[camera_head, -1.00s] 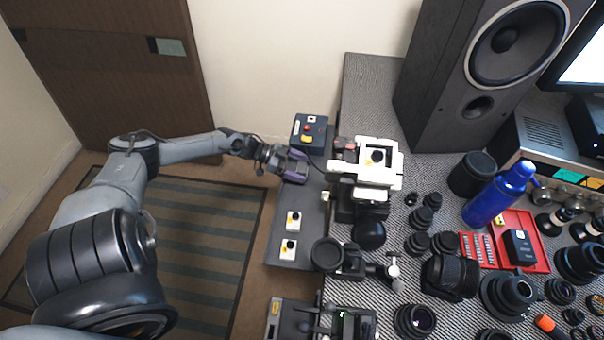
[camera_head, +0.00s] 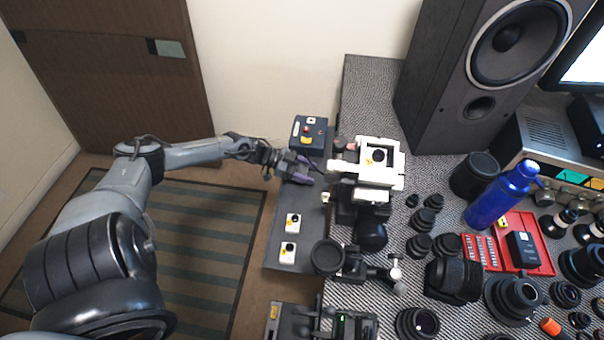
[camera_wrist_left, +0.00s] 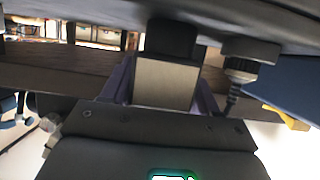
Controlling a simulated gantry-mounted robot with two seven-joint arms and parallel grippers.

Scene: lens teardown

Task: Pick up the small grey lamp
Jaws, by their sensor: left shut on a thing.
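My left gripper (camera_head: 307,171) is over the dark narrow shelf, just left of the white-framed device. Its purple fingers show apart, with a small dark gap between them in the head view. In the left wrist view, the gripper (camera_wrist_left: 163,90) is shut on a small block-shaped thing with a light grey face and a dark upper part. I take this to be the small grey lamp (camera_wrist_left: 165,83). In the head view the lamp is too small and covered to make out. My right gripper is not in view.
A control box (camera_head: 309,133) with red and yellow buttons stands just behind the gripper. The white-framed device (camera_head: 366,190) is close on its right. Two small white button boxes (camera_head: 290,224) sit nearer on the shelf. Lenses and a blue bottle (camera_head: 497,200) crowd the table.

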